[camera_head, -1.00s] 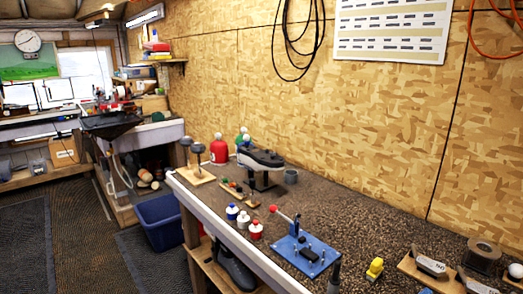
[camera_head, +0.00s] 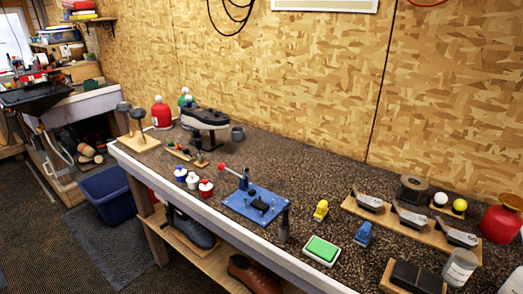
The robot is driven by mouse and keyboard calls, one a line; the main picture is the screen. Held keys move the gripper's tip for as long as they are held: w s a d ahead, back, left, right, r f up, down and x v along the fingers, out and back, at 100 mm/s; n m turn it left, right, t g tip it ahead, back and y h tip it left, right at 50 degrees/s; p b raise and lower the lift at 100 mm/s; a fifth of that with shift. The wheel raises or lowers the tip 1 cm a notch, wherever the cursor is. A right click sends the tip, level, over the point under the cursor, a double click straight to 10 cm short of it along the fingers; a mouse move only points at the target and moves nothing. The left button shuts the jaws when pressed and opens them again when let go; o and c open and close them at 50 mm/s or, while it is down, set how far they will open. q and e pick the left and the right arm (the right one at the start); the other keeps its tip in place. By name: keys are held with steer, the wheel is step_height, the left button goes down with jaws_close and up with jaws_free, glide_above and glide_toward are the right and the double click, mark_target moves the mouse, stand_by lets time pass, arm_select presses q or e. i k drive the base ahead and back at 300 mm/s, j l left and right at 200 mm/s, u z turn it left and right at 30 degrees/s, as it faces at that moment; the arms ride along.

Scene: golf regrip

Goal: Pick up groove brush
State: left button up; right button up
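I cannot tell for sure which thing is the groove brush. Two small brush-sized things lie on the workbench (camera_head: 290,162) in the head view: a yellow one (camera_head: 320,210) and a blue one (camera_head: 363,233) to its right and nearer the front. A dark upright cylinder (camera_head: 284,224) stands to the left of the yellow one, near the front edge. Neither of my grippers is in view.
A blue plate with a red-knobbed lever (camera_head: 262,206) sits left of the cylinder. A green pad in a white frame (camera_head: 322,249) is at the front edge. A wooden rack with club heads (camera_head: 375,215) stands right. Small bottles (camera_head: 192,181) stand left.

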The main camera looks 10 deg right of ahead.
mark_target(322, 210)
steer(key=k+z, duration=0.1)
steer(key=z, duration=0.3)
steer(key=k+l+z, duration=0.1)
steer(key=z, duration=0.25)
steer(key=l+z, duration=0.2)
steer(key=z, duration=0.2)
steer(key=k+l+z, duration=0.1)
steer(key=z, duration=0.25)
